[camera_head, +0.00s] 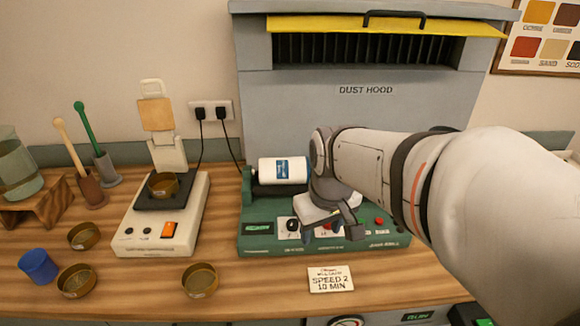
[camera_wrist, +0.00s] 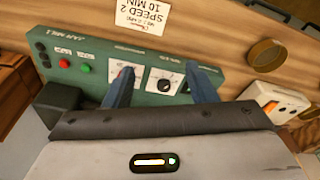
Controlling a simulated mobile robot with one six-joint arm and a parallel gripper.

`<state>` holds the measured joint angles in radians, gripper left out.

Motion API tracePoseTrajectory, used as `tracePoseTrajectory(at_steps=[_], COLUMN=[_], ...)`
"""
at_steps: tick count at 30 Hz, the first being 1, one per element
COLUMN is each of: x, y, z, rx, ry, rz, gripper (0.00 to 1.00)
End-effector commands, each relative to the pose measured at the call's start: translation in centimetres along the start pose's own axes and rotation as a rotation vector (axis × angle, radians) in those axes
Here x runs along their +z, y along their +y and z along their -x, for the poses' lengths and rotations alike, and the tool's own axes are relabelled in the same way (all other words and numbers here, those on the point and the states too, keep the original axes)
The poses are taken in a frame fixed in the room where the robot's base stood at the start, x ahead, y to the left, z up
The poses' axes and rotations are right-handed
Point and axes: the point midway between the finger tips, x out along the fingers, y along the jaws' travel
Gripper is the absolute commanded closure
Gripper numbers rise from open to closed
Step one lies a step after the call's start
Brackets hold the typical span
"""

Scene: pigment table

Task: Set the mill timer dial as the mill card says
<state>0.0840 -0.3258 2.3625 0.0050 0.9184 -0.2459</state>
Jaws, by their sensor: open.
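The green jar mill (camera_head: 262,243) stands on the bench under my gripper (camera_head: 331,234). The mill card (camera_head: 330,279) lies in front of it and reads "SPEED 2, 10 MIN"; it also shows upside down in the wrist view (camera_wrist: 146,14). A black dial on a white plate (camera_head: 292,225) shows left of my gripper. In the wrist view a dial (camera_wrist: 165,84) lies between my open, empty fingers (camera_wrist: 166,70). A second white plate (camera_wrist: 117,71) is partly hidden by the left finger. I cannot read which dial is the timer or their settings.
A white jar (camera_head: 283,170) lies on the mill. Red (camera_head: 379,221) and green (camera_wrist: 86,68) buttons sit beside the dials. A scale (camera_head: 188,222) with a brass dish stands left, with more dishes and a blue cup (camera_head: 38,266). The dust hood (camera_head: 365,105) rises behind.

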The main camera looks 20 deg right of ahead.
Motion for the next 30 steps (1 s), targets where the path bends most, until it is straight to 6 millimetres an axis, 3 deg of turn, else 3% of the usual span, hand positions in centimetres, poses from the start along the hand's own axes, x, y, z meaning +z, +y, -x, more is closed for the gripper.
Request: tracePoseTrajectory(at_steps=[6,13,23,30], x=[-6.0,-9.8,-10.7,-9.9], y=[4.3,8.1,9.5,9.3], z=[-2.3,-5.5,-8.2,-11.9], rx=[-0.023,-0.062,-0.082,-0.082], ry=[-0.093,-0.153,-0.173,-0.174], rz=[0.198,0.363,0.430,0.428], gripper=[0.49,0.49,0.49,0.49])
